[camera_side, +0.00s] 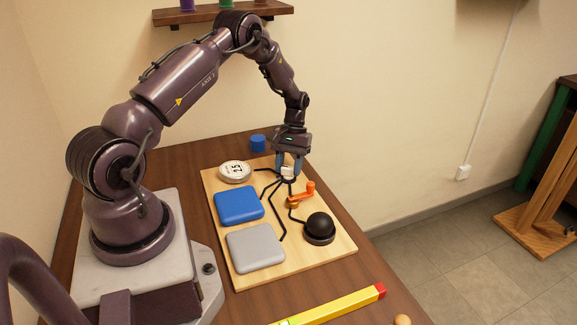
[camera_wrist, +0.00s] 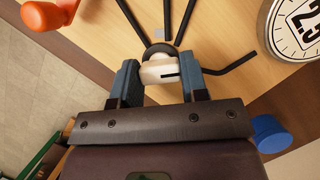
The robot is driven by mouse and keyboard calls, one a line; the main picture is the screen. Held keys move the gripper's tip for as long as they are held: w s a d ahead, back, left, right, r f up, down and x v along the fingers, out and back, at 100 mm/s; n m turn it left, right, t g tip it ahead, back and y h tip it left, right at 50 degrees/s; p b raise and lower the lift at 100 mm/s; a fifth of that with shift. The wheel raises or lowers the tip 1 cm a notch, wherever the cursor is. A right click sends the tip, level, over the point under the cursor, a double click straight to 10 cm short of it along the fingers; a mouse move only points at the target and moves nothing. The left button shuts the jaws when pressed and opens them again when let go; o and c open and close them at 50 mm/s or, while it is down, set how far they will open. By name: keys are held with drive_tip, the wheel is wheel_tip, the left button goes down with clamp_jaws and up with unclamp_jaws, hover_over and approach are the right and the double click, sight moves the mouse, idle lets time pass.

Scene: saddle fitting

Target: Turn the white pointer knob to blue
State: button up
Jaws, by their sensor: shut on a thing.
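The white pointer knob (camera_side: 288,171) stands near the far edge of the wooden board (camera_side: 307,258). My gripper (camera_side: 289,167) comes down on it from above. In the wrist view the white knob (camera_wrist: 160,70) sits between the two blue-grey fingers of my gripper (camera_wrist: 160,78), which are shut on it. A dark line shows on the knob's side, pointing right in that view. Several black lines run out from the knob across the board. One leads toward the blue pad (camera_side: 239,205), another toward the grey pad (camera_side: 255,248).
A round dial (camera_side: 236,171) marked 2.5, an orange crank (camera_side: 302,194) and a black dome (camera_side: 319,227) are on the board near the knob. A blue cylinder (camera_side: 258,143) stands behind it. A yellow bar (camera_side: 335,305) with a red end lies in front.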

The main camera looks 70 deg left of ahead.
idle(0.3)
drive_tip(key=o, duration=0.9)
drive_tip(key=v, duration=1.3)
drive_tip(key=shift+d, duration=0.1)
drive_tip(key=s+d+r+m+t+y, duration=0.1)
drive_tip(key=s+d+r+m+t, duration=0.2)
drive_tip(key=s+d+r, duration=0.3)
drive_tip(key=s+d+r+m+t+y, duration=0.1)
drive_tip(key=s+d+r+m+t, duration=0.1)
drive_tip(key=s+d+r, duration=0.5)
drive_tip(key=s+d+r+m+t+y, duration=0.1)
drive_tip(key=s+d+r+m+t, duration=0.2)
drive_tip(key=d, duration=1.2)
drive_tip(key=shift+s+r+m+t+y, duration=0.15)
drive_tip(key=shift+s+r+m, duration=0.35)
drive_tip(key=shift+s+r, duration=0.45)
drive_tip(key=shift+s+r+m+t+y, duration=0.15)
drive_tip(key=shift+s+r+m, duration=0.45)
drive_tip(key=shift+r, duration=0.5)
